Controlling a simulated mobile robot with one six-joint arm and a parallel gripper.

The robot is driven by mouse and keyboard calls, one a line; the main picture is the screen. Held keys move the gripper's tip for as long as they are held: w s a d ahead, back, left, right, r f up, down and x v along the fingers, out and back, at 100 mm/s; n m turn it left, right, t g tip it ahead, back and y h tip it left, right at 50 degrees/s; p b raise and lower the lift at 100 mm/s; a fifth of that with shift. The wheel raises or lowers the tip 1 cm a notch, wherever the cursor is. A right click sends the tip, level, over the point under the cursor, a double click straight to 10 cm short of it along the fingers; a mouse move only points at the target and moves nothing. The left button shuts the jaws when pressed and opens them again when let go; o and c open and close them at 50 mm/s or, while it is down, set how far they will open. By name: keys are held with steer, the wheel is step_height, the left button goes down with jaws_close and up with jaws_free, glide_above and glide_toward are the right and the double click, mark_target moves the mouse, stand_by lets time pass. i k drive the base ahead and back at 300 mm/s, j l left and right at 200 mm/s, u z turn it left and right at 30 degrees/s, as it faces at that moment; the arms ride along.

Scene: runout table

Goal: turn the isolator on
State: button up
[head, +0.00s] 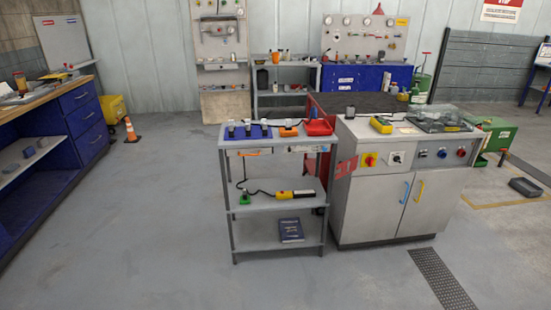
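A red rotary knob on a yellow plate (369,160), which looks like the isolator, is on the upper left of the grey cabinet's front panel. Its handle angle is too small to read. To its right is a black rotary knob on a white plate (396,158). Further right are a small dark control (422,154), a blue control (442,153) and a red control (461,153). The grey cabinet (375,205) stands right of centre with a blue and a yellow door handle. My gripper is not in view.
A grey shelf trolley (279,210) stands close to the cabinet's left side, with a red tray (319,128) and tools on top. A drain grate (440,278) lies in the floor before the cabinet. A blue workbench (82,115) stands far left. The floor in front is clear.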

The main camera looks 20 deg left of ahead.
mark_target(370, 160)
steer(key=u, duration=0.15)
steer(key=i+j, duration=0.15)
steer(key=i, duration=0.8)
steer(key=i+j, duration=0.2)
steer(key=i, duration=0.7)
steer(key=i+j, duration=0.15)
steer(key=i, duration=0.8)
